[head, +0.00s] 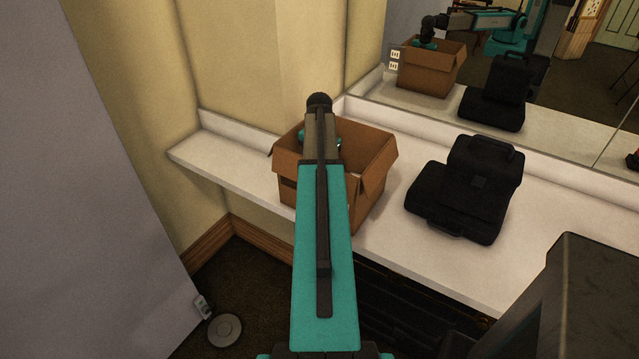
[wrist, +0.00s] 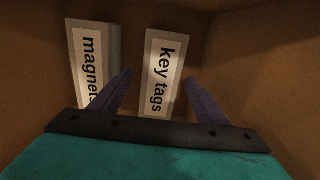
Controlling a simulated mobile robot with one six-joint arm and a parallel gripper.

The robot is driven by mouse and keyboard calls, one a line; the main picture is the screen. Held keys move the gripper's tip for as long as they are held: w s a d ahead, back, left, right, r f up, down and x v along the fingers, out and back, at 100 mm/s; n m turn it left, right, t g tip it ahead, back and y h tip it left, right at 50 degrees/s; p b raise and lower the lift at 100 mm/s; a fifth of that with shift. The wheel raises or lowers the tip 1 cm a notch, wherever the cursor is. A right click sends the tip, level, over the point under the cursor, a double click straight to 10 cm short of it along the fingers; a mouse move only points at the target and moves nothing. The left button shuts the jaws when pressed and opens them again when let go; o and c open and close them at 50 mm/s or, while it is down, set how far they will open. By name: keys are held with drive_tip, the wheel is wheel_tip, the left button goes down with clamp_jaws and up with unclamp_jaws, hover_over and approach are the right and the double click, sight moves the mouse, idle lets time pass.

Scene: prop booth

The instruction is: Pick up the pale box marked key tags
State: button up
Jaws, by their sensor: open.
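The pale box marked key tags (wrist: 162,75) lies at the bottom of the open cardboard box (head: 372,185), label up. In the wrist view my gripper (wrist: 159,80) is open, with one dark finger on each side of the key tags box. The gap in height between the fingertips and the box is hard to tell. A second pale box marked magnets (wrist: 92,65) lies to its left, close to the left finger. In the head view my arm covers much of the cardboard box, and the small boxes are hidden.
The cardboard box stands on a white counter (head: 402,232) with its walls around my gripper. A black case (head: 468,188) stands to its right. A mirror (head: 560,90) behind reflects the box, case and arm. A wall meets the counter on the left.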

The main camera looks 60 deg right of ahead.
drive_tip(key=shift+d+f+p, duration=0.2)
drive_tip(key=shift+f+p, duration=0.45)
drive_tip(key=shift+f, duration=1.75)
drive_tip(key=c, duration=1.4)
drive_tip(key=shift+o, duration=0.2)
drive_tip(key=shift+r, duration=0.1)
wheel_tip(320, 180, up, 18)
drive_tip(key=b, duration=0.2)
drive_tip(key=shift+b, duration=0.4)
drive_tip(key=shift+w, duration=0.1)
